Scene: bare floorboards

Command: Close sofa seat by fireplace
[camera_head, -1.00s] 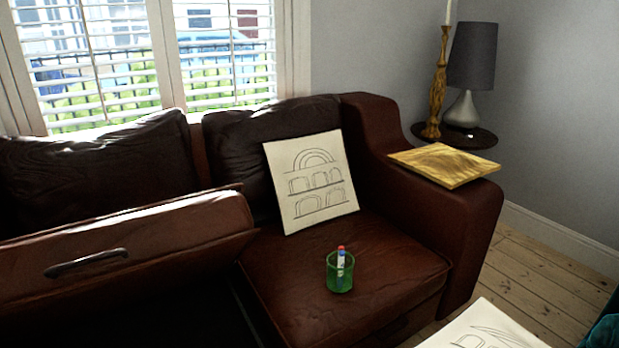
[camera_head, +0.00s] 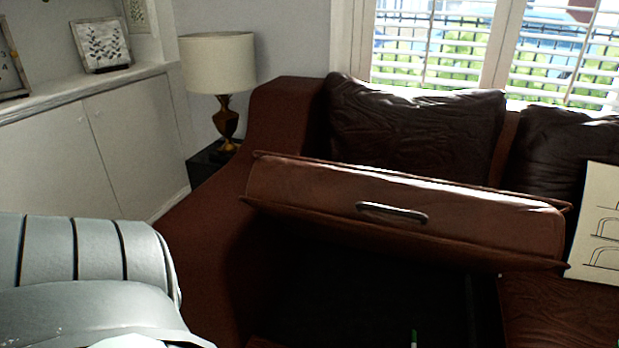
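The brown leather sofa seat (camera_head: 470,218) on the left side of the sofa is lifted and tilted up, with a dark handle (camera_head: 392,212) on its front edge. Below it the dark storage space (camera_head: 370,300) is open. Part of my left arm shows at the lower left, beside the sofa's left armrest (camera_head: 215,225). Neither gripper shows in the head view, and nothing of mine is seen touching the seat.
A table lamp (camera_head: 218,70) stands behind the left armrest. A white cabinet (camera_head: 125,140) runs along the left wall with a framed picture (camera_head: 102,45) on it. A drawing board (camera_head: 598,225) leans on the right seat. Dark cushions (camera_head: 415,130) line the sofa back.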

